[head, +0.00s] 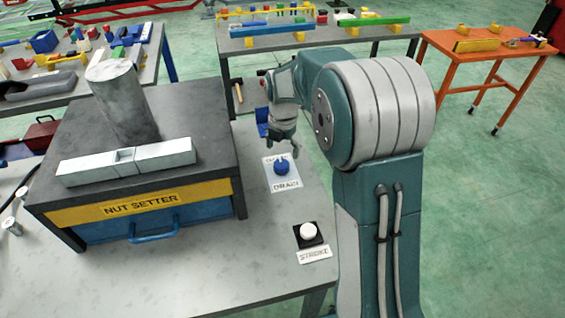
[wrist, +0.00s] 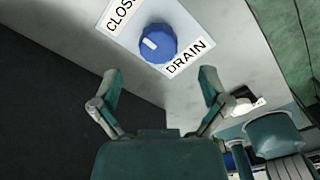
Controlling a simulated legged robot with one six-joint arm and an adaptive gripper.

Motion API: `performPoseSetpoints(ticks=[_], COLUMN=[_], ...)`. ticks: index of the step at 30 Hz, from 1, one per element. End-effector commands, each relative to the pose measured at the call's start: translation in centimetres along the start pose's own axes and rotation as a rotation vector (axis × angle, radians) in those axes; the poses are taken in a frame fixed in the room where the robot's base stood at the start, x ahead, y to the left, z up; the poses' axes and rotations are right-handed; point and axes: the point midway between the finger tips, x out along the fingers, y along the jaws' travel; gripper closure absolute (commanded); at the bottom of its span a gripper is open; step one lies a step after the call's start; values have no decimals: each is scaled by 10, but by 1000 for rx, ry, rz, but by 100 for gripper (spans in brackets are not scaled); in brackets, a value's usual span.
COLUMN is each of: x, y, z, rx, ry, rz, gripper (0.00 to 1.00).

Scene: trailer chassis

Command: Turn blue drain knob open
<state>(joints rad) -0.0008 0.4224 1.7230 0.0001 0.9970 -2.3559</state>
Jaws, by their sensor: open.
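The blue drain knob (head: 281,167) sits on a white label plate (head: 291,183) marked DRAIN on the grey table, to the right of the nut setter. In the wrist view the knob (wrist: 158,43) is round and ribbed, with a white pointer mark on its left part. The plate there reads "CLOS", cut off by the frame edge, and "DRAIN". My gripper (wrist: 160,83) is open, its two fingers spread wide below the knob in the picture, with nothing between them. In the head view my gripper (head: 283,145) hangs just behind the knob, apart from it as far as I can tell.
The nut setter box (head: 140,205) with its metal cylinder (head: 122,100) stands close on the left. A white STROKE button (head: 308,231) is nearer the front. Grey tables and an orange table (head: 490,55) with parts stand behind, over green floor.

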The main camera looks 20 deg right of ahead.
Motion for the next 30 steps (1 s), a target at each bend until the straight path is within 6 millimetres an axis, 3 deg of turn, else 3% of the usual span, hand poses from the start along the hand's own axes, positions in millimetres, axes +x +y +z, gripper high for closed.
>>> performPoseSetpoints(ticks=[3, 9, 20, 26, 30], x=[23, 48, 54, 54, 55], y=[0, 0, 0, 0, 1], z=[-1, 0, 0, 0, 0], rx=[0, 0, 1, 0, 0], ry=[3, 1, -1, -1, 0], rz=[-3, -1, 1, 1, 1], gripper=[4, 4, 4, 87, 87])
